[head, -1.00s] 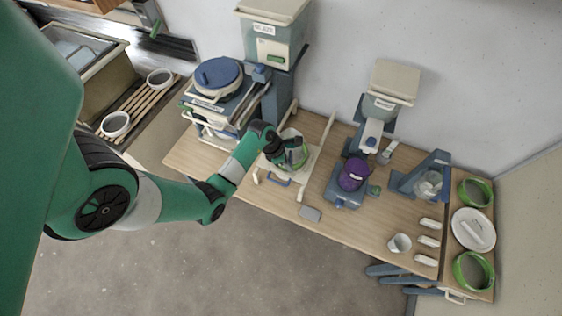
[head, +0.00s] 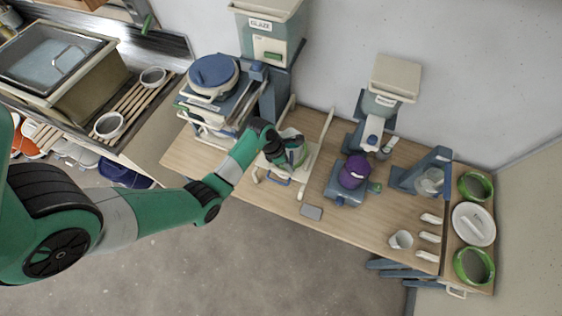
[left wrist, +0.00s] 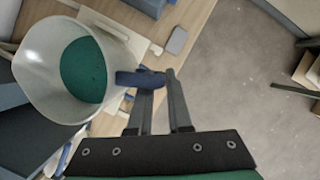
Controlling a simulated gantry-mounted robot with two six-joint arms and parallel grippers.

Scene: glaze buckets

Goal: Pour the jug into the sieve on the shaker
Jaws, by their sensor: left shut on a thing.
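My left gripper (head: 283,150) is over the left part of the wooden table, shut on the jug. The left wrist view shows the jug (left wrist: 40,62) as a pale, see-through vessel with green liquid inside. Its blue handle (left wrist: 140,78) is between the two dark fingers (left wrist: 157,88). In the head view the jug (head: 300,155) is mostly hidden by the gripper, above a stand with pale rails (head: 318,155). I cannot tell for certain which piece is the shaker with the sieve. My right gripper is not in view.
A stacked unit with a round blue lid (head: 214,72) stands left of the gripper. A purple object (head: 354,172) sits on a blue base to the right. A white cup (head: 401,240) and green rings (head: 474,266) are farther right. A grey slab (head: 311,212) lies near the front edge.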

